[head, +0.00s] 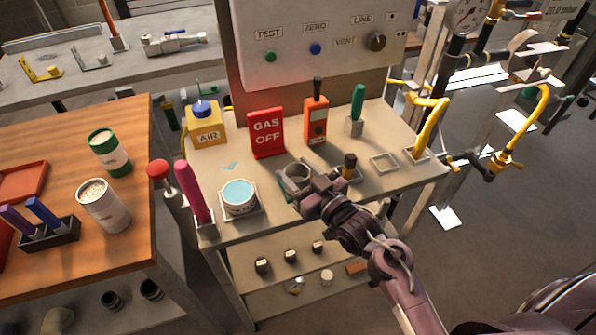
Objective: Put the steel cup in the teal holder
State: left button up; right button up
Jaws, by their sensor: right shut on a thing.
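The steel cup (294,174) is a small grey metal cup on or just above the worktop, right of a white tub. My right gripper (311,187) reaches in from the lower right and is shut on the cup at its near right side. A bit of the dark teal holder (284,190) shows at the cup's lower left; the gripper and cup hide most of it. I cannot tell whether the cup is inside the holder or just over it. My left gripper is not in view.
A white tub with light blue contents (239,196) stands left of the cup. A red GAS OFF sign (266,133) and an orange meter (315,120) stand behind. A dark-handled tool (349,165) is close right of the gripper. An empty square holder (384,162) lies farther right.

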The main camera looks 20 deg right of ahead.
jog(key=o, duration=1)
jog(key=shift+f, duration=0.1)
jog(key=shift+o, duration=0.2)
jog(key=shift+s, duration=0.1)
jog(key=b+v, duration=0.1)
jog(key=v, duration=1)
jog(key=shift+s+d+r, duration=0.15)
jog(key=shift+s+r, duration=0.1)
jog(key=shift+s, duration=0.15)
